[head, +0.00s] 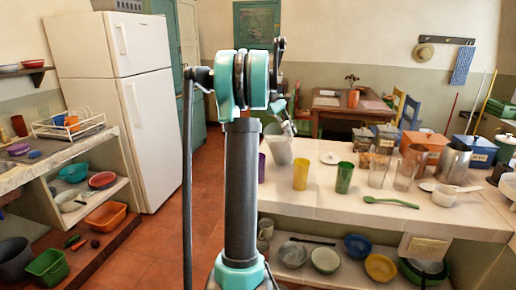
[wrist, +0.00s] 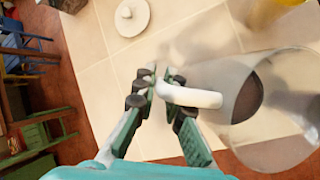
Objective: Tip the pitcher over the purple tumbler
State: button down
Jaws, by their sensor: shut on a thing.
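The pitcher (wrist: 208,62) is translucent grey with a white handle (wrist: 190,96). My gripper (wrist: 160,80) is shut on this handle in the wrist view. In the head view the pitcher (head: 278,150) is by the counter's left end, partly behind my arm, and my gripper (head: 290,127) is at its upper right. The purple tumbler (head: 262,168) shows just right of my arm column, below the pitcher, and is partly hidden. A dark oval shows in or through the pitcher in the wrist view; I cannot tell which. The pitcher's exact tilt is unclear.
A yellow tumbler (head: 301,175) and a green tumbler (head: 344,178) stand to the right on the counter. Clear glasses, a metal jug (head: 453,163) and a green spoon (head: 390,202) are farther right. A white lid (head: 330,158) lies behind the tumblers.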

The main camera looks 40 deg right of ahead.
jog(key=d+f+y, duration=0.1)
jog(key=d+f+y+p, duration=0.1)
jog(key=y, duration=0.1)
jog(key=shift+w+d+f+n, duration=0.15)
jog(key=shift+w+n, duration=0.05)
jog(key=shift+n, duration=0.2)
jog(key=shift+d+f+n+g+y+p, duration=0.15)
jog(key=shift+f+g+y+p, duration=0.05)
jog(key=shift+f+y+p, duration=0.3)
jog(key=shift+d+f+n+g+y+p, duration=0.15)
jog(key=shift+f+g+y+p, duration=0.05)
jog(key=shift+f+y+p, duration=0.25)
